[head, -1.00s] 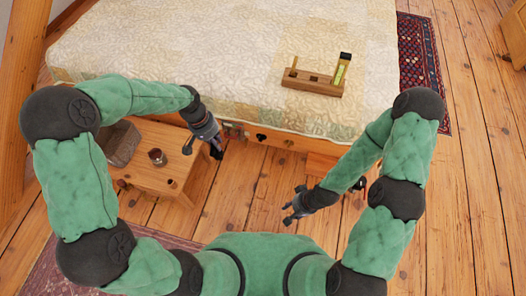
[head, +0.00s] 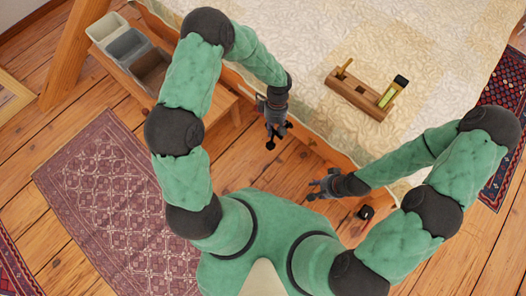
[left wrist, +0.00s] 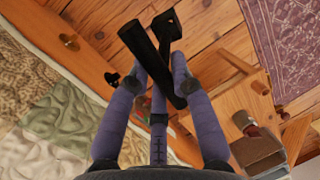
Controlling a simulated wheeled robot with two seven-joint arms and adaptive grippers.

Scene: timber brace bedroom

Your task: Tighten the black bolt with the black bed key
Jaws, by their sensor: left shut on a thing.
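My left gripper (head: 274,128) is beside the bed's wooden side rail in the head view. In the left wrist view my left gripper (left wrist: 160,82) is shut on the black bed key (left wrist: 143,50), whose dark bars stick out past the purple fingers. A small black piece (left wrist: 112,78) shows at the wooden rail, left of the fingers; I cannot tell whether it is the black bolt. The key's end is apart from it in the picture. My right gripper (head: 318,188) is empty, with its fingers spread, low in front of the bed.
A wooden holder (head: 345,93) with tools stands on the bed (head: 300,60). Bins (head: 128,45) sit on a low wooden bench at the upper left. A dark object (head: 366,212) lies near my right forearm. A patterned rug (head: 115,190) covers floor at the left.

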